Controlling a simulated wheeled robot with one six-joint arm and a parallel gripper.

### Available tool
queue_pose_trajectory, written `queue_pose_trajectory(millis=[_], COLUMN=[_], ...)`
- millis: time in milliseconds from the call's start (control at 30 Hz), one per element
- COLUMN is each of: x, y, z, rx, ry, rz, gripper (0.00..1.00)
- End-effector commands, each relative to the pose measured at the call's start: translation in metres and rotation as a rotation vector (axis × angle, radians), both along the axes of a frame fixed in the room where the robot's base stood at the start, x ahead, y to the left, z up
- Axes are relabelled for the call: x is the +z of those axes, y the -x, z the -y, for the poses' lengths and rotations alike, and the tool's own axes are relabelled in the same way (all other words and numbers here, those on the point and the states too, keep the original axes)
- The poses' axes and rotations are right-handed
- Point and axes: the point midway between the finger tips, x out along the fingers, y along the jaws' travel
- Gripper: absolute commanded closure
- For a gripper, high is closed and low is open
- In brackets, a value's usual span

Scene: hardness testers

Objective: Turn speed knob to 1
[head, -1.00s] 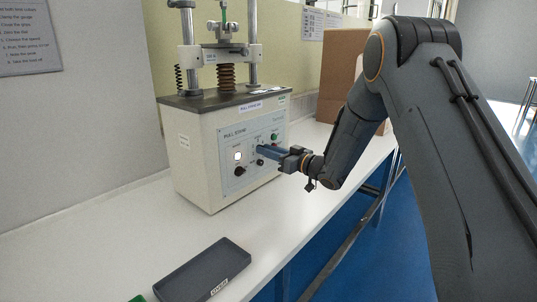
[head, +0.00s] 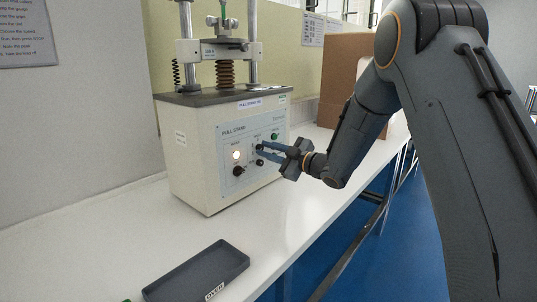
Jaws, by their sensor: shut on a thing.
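The pull stand tester (head: 192,160) is a cream box with a pale blue front panel (head: 229,188), standing on the white bench. The panel carries a lit white round (head: 236,155), a dark knob (head: 239,171) below it, and another small dark knob (head: 260,162) to the right. The panel's small labels and the knob's pointer are too small to read.
A dark grey tray (head: 190,276) lies on the bench in front of the tester. A green button (head: 274,136) sits just above my fingers. A cardboard box (head: 345,75) stands behind my arm. The bench (head: 110,235) is clear to the left.

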Motion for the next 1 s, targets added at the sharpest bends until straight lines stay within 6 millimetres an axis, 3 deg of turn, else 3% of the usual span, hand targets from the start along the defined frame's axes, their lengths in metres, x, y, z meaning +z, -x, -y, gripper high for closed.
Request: queue_pose_trajectory(millis=[600, 633, 733, 1000], x=[-0.0002, -0.0003, -0.0002, -0.0001], y=[0.0015, 0.0016, 0.0013, -0.0001], z=[-0.0026, -0.0026, -0.0019, 0.0020], rx=[0.006, 0.006, 0.005, -0.001], ry=[0.029, 0.029, 0.028, 0.028], rz=[0.036, 0.036, 0.036, 0.035], gripper=[1.00, 0.79, 0.62, 0.62])
